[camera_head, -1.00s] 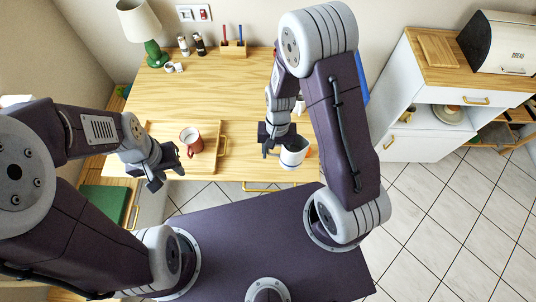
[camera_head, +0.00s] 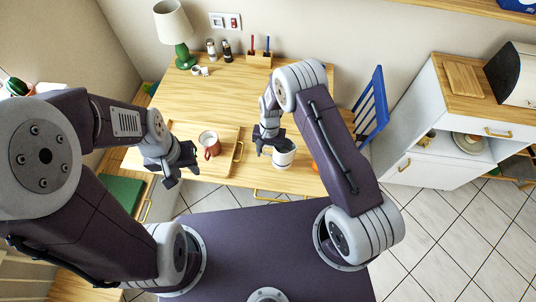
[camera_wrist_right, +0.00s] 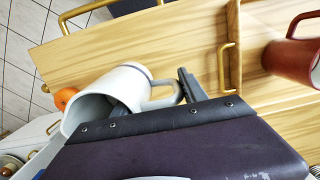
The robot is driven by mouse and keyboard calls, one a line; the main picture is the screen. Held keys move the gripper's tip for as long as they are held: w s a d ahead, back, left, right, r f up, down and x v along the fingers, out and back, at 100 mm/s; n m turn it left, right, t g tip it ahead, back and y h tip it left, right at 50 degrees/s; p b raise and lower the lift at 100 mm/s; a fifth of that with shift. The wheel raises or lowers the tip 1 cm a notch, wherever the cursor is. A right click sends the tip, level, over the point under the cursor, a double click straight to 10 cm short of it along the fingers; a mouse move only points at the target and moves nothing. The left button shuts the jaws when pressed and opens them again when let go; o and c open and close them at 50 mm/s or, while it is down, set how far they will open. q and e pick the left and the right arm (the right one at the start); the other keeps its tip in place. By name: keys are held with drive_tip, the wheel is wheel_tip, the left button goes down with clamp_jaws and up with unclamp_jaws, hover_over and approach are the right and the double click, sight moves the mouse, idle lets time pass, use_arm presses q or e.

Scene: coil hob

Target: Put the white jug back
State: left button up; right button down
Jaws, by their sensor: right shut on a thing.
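The white jug (camera_head: 284,157) is over the front right part of the wooden table (camera_head: 240,90). My right gripper (camera_head: 269,146) is shut on it from the left. The right wrist view shows the jug (camera_wrist_right: 107,97) with its open mouth towards the lower left and its handle beside a dark finger; the other finger is largely hidden. I cannot tell whether the jug touches the table. My left gripper (camera_head: 180,168) is open and empty, left of the wooden tray (camera_head: 225,170), near the table's front edge.
A red-brown mug (camera_head: 209,146) stands on the tray; it also shows in the right wrist view (camera_wrist_right: 293,60). An orange (camera_wrist_right: 65,97) lies near the jug. A green lamp (camera_head: 184,55), shakers and small white cups stand at the back. The table's middle is clear.

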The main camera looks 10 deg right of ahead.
wheel_tip(320, 180, down, 2)
drive_tip(key=shift+f, duration=0.45)
drive_tip(key=c, duration=0.6)
unclamp_jaws()
drive_tip(key=shift+r, duration=0.1)
drive_tip(key=shift+w+r, duration=0.1)
drive_tip(key=shift+r, duration=0.15)
drive_tip(key=r, duration=0.7)
drive_tip(key=w+r+b, duration=0.1)
drive_tip(key=r, duration=0.3)
drive_tip(key=shift+d+r, duration=0.3)
drive_tip(key=shift+d, duration=0.05)
